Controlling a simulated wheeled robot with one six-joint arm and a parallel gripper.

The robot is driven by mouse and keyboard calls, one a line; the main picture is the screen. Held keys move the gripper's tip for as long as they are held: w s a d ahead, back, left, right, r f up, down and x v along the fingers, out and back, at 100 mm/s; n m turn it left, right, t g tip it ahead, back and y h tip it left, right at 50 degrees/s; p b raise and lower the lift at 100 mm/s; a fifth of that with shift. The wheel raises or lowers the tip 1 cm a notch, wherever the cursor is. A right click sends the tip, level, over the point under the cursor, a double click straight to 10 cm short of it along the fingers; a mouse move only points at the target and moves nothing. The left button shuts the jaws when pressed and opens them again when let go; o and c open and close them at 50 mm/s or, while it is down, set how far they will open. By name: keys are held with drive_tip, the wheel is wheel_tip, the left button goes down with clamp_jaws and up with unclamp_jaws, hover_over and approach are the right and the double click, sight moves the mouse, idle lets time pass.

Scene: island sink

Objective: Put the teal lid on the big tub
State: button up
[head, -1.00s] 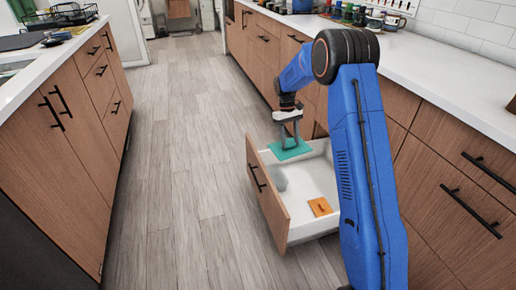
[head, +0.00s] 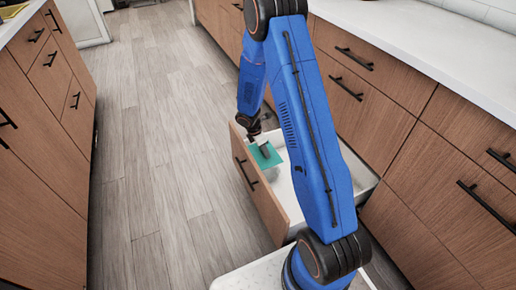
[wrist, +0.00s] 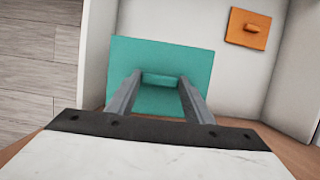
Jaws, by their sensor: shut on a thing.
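The teal lid (head: 274,160) is a flat square plate with a raised bar handle. My gripper (head: 262,146) is shut on that handle. In the wrist view, both fingers of my gripper (wrist: 160,82) hug the ends of the handle, and the teal lid (wrist: 160,55) lies flat below them. The lid is over the open drawer, close to its front panel. I cannot tell whether it touches anything underneath. I see no tub that I can make out; my arm hides part of the drawer.
The drawer (head: 258,193) stands open from the right cabinets (head: 375,95), with white inner walls. An orange lid (wrist: 248,28) with a small handle lies on the drawer floor in the wrist view. The wood floor (head: 170,150) between the cabinet rows is clear.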

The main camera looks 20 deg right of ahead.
sight(262, 156)
drive_tip(key=shift+f, duration=3.5)
drive_tip(key=shift+f, duration=0.45)
drive_tip(key=o, duration=1.6)
drive_tip(key=shift+r, duration=3.55)
